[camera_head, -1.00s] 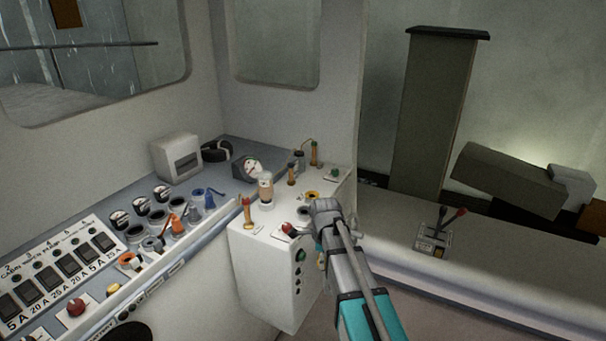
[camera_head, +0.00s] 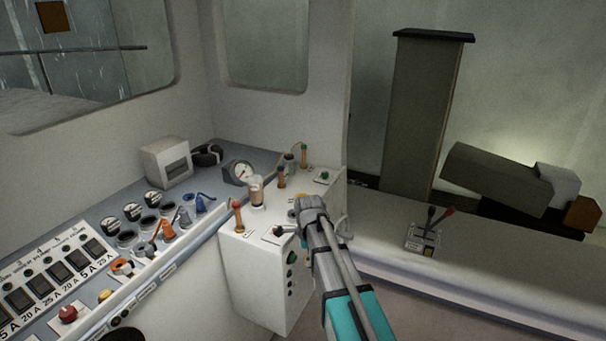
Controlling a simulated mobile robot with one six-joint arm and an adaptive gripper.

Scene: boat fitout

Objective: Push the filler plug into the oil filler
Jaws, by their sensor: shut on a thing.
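My gripper (camera_head: 301,207) is over the top of the white console box, seen from behind and above. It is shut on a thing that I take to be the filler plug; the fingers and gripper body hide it. A small yellow ring (camera_head: 297,199), which looks like the oil filler, shows only in part at the gripper's far left edge. I cannot tell whether the plug touches the filler or is inside it.
A switch panel (camera_head: 60,275) lies left. A twin-lever control (camera_head: 428,236) stands on the right ledge.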

